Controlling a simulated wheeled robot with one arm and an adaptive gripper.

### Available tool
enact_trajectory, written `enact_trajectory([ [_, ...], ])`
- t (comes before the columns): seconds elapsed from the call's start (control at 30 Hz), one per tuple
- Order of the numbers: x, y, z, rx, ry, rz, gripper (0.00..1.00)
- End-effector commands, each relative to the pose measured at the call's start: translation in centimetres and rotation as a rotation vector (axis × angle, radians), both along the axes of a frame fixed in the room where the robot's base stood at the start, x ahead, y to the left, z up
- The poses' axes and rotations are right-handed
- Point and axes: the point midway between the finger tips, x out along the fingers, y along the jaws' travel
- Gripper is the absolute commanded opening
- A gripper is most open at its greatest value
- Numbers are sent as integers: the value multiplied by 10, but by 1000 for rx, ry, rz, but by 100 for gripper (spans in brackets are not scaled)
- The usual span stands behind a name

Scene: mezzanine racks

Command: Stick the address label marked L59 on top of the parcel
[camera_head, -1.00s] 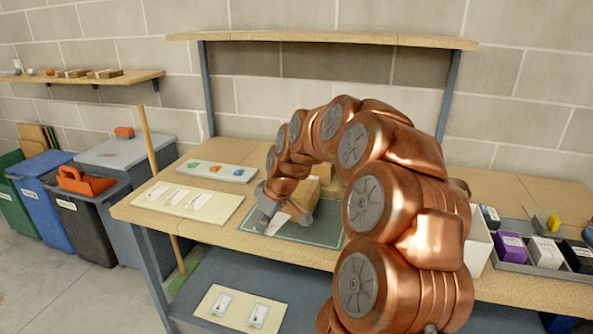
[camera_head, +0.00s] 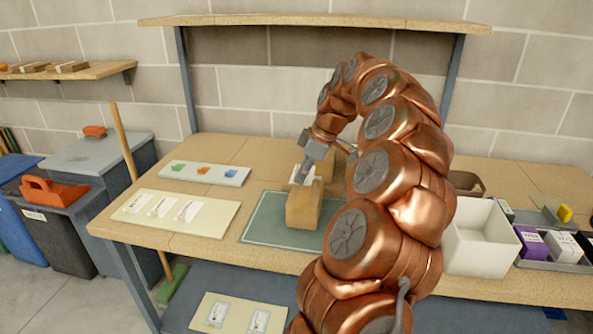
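The brown parcel (camera_head: 303,208) stands on the green mat (camera_head: 262,228) on the bench. My gripper (camera_head: 306,172) is over the parcel's top, toward its far side. A white label (camera_head: 297,174) shows at the fingers and appears gripped; its marking is too small to read. I cannot tell whether it touches the parcel. One finger shows clearly; the other is largely hidden. Several more labels lie on a cream board (camera_head: 150,224) to the left, and others on a board (camera_head: 236,324) on the lower shelf.
A pale tray (camera_head: 240,178) with coloured pieces lies behind the cream board. A white open box (camera_head: 480,240) and a grey tray (camera_head: 545,262) with small boxes stand right of my arm. Bench uprights (camera_head: 187,85) and an upper shelf (camera_head: 310,19) frame the back.

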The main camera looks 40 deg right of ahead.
Motion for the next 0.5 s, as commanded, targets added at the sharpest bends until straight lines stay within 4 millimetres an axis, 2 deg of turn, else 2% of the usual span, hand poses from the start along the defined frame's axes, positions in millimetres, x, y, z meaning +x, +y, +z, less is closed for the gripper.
enact_trajectory([
  [0.5, -3, -4, -32, 1, 2, -9, 0],
])
